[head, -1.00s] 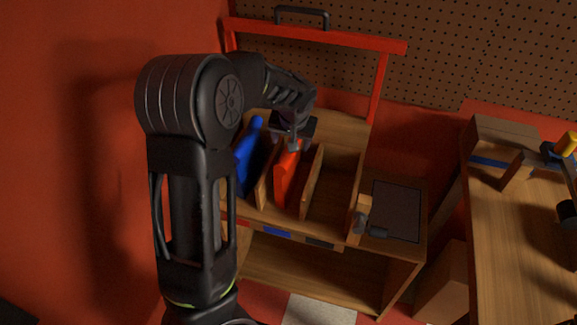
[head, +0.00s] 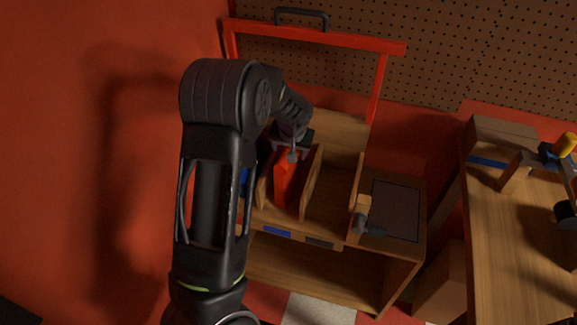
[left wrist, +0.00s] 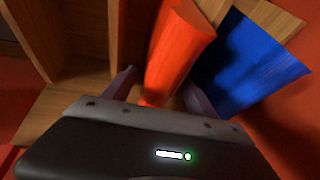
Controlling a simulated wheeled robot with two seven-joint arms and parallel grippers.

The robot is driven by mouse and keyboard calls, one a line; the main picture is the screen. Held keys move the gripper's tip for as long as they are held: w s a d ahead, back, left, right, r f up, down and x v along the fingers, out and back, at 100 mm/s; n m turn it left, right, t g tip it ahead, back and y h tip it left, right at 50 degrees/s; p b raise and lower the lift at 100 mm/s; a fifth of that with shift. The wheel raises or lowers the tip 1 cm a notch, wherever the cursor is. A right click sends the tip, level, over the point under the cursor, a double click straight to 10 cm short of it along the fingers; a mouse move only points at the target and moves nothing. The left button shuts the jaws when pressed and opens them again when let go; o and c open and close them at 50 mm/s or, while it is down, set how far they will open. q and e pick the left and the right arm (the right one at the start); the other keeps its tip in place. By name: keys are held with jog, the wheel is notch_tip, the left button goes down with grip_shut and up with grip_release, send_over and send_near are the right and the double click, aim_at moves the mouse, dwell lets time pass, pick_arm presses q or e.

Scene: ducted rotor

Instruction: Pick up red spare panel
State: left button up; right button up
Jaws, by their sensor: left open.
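The red spare panel (head: 285,182) stands in a slot of the wooden rack (head: 331,208), and its upper end is partly covered by my gripper. In the left wrist view the red panel (left wrist: 176,48) rises between the two fingers of my left gripper (left wrist: 158,90). The fingers are apart, one on each side of the panel, and I cannot tell whether either touches it. In the head view my left gripper (head: 291,156) is at the top of the red panel, reaching down from above.
A blue panel (left wrist: 248,62) stands beside the red one, close to one finger; my arm mostly hides it in the head view. Wooden dividers flank the slots. A red frame (head: 320,37) rises behind. A workbench (head: 500,235) stands at the right.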

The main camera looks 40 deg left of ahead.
dwell(0.5)
pick_arm(q)
grip_shut()
dwell(0.5)
jog(key=shift+r, duration=0.1)
